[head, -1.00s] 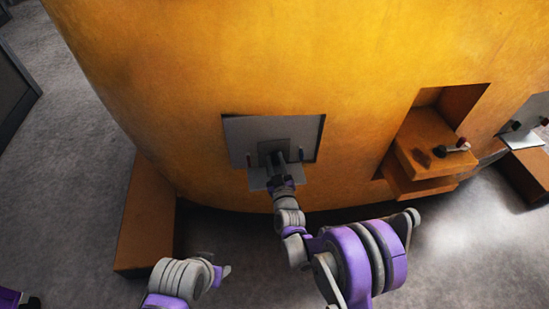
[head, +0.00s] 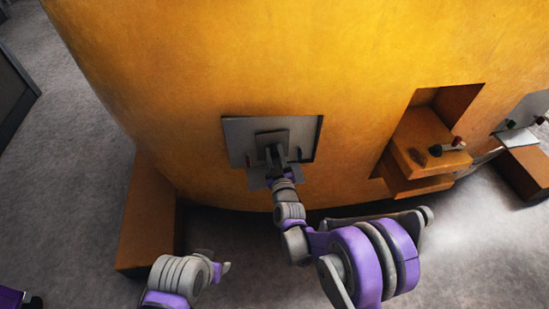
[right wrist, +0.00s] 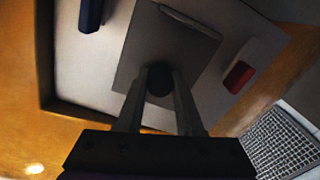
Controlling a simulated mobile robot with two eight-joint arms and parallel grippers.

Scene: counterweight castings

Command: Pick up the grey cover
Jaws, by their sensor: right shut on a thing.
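The grey cover (head: 264,133) is a small square plate in front of the pale grey recessed panel (head: 238,134) in the orange casting. In the right wrist view the cover (right wrist: 140,75) has a dark round knob (right wrist: 160,80) and a raised bar near its upper edge. My right gripper (head: 274,154) reaches up to the cover; its two fingers (right wrist: 160,88) are shut on the knob. Whether the cover touches the panel is unclear. My left gripper (head: 225,268) is low in the head view, away from the casting; its jaw opening is unclear.
The large orange casting (head: 260,60) fills the back. A blue peg (right wrist: 90,15) and a red peg (right wrist: 238,77) flank the cover. To the right, an orange shelf (head: 420,150) holds small parts. Grey floor lies in front.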

